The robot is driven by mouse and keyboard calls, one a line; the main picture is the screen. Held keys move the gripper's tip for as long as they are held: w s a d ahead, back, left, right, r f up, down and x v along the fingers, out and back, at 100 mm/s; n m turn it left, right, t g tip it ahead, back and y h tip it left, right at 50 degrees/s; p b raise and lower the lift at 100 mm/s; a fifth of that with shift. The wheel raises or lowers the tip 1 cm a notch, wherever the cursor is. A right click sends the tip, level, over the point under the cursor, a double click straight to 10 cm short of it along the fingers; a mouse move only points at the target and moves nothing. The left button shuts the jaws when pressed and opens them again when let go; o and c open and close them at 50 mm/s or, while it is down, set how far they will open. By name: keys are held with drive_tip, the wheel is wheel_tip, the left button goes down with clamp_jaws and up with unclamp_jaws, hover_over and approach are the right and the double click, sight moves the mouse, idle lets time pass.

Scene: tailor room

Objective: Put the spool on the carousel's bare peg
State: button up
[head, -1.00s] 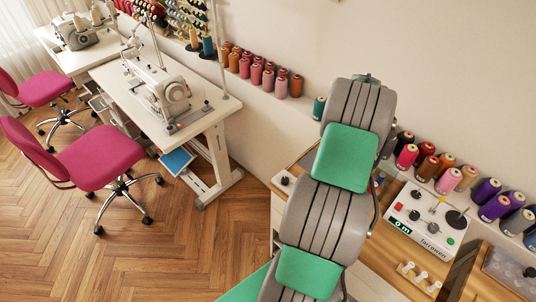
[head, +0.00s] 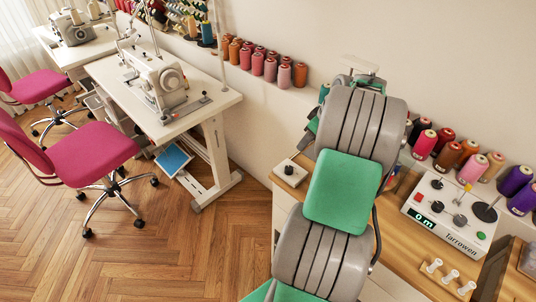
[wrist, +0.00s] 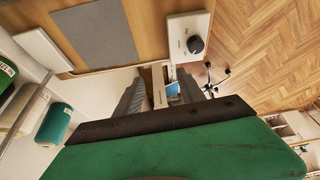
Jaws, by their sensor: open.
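My gripper (wrist: 160,88) is open in the wrist view, its two grey ribbed fingers apart with nothing between them. In the head view my grey and green arm covers most of it. In the wrist view a teal spool (wrist: 55,126), a cream spool (wrist: 30,112) and part of a green spool (wrist: 8,78) are at the left, apart from the fingers. I cannot tell which spool is the task's. A stand with three white pegs (head: 452,277) is on the desk at the lower right of the head view. I cannot identify the carousel; my arm may hide it.
A white winder box (head: 448,213) with knobs and a display stands on the wooden desk (head: 411,258). A small white box with a black knob (head: 289,173) is left of my arm. Several spools (head: 468,153) line the wall. A sewing table (head: 115,82) and pink chairs (head: 88,155) stand left.

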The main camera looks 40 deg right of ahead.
drive_tip(key=w+a+r+t+b, duration=0.1)
drive_tip(key=w+a+b, duration=0.15)
drive_tip(key=a, duration=0.85)
drive_tip(key=w+a+t+b, duration=0.2)
drive_tip(key=w+a, duration=0.2)
drive_tip(key=a, duration=0.7)
drive_tip(key=s+a+r+m+g+h+p, duration=0.1)
drive_tip(key=s+a+g+p, duration=0.3)
drive_tip(key=s+a, duration=1.2)
drive_tip(key=shift+r+m, duration=0.7)
drive_tip(key=shift+m, duration=0.1)
